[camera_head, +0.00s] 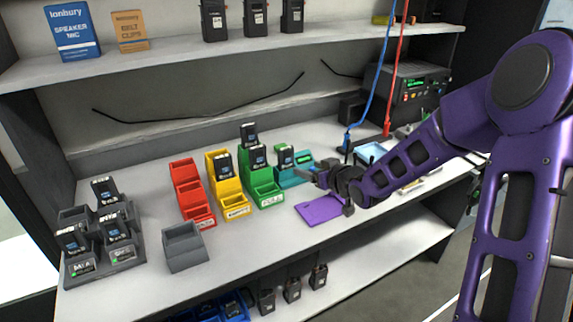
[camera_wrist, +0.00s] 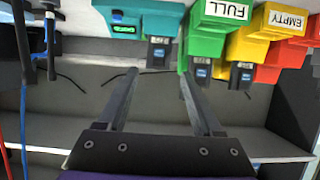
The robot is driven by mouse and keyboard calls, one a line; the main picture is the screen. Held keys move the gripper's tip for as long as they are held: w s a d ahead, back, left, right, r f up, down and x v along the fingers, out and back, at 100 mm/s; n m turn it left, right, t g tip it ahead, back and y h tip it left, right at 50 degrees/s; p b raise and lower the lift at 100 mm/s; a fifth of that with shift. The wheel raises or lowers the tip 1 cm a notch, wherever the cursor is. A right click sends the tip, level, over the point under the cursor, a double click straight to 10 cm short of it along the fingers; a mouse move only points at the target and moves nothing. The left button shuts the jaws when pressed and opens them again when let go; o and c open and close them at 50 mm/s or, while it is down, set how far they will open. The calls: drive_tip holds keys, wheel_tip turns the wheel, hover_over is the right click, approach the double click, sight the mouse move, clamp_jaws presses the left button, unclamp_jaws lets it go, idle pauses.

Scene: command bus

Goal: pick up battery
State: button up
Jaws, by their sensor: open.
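Several black batteries stand in coloured stepped bins on the bench. One battery (camera_head: 286,158) is in the teal bin (camera_head: 290,179), two are in the green bin (camera_head: 265,191), and one (camera_head: 224,165) is in the yellow bin (camera_head: 236,202). My gripper (camera_head: 314,177) is open and empty, just right of the teal bin. In the wrist view my gripper (camera_wrist: 158,72) has its fingers spread toward the teal bin's battery (camera_wrist: 159,52), which appears just beyond and between the fingertips. Whether the fingers touch it I cannot tell.
A dark charger rack (camera_head: 135,245) with several batteries stands at the left. A grey bin (camera_head: 184,252) and red bin (camera_head: 195,205) look empty. A purple mat (camera_head: 320,209) lies before my gripper. Blue and red cables (camera_head: 372,75) hang near the radio unit (camera_head: 415,95). A shelf (camera_head: 150,65) overhangs the bench.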

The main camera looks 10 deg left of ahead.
sight(288, 160)
drive_tip(key=x, duration=0.7)
drive_tip(key=b+x, duration=0.1)
drive_tip(key=x, duration=0.3)
drive_tip(key=shift+w+a+r, duration=0.1)
drive_tip(key=shift+w+r, duration=0.05)
drive_tip(key=shift+r, duration=0.1)
clamp_jaws()
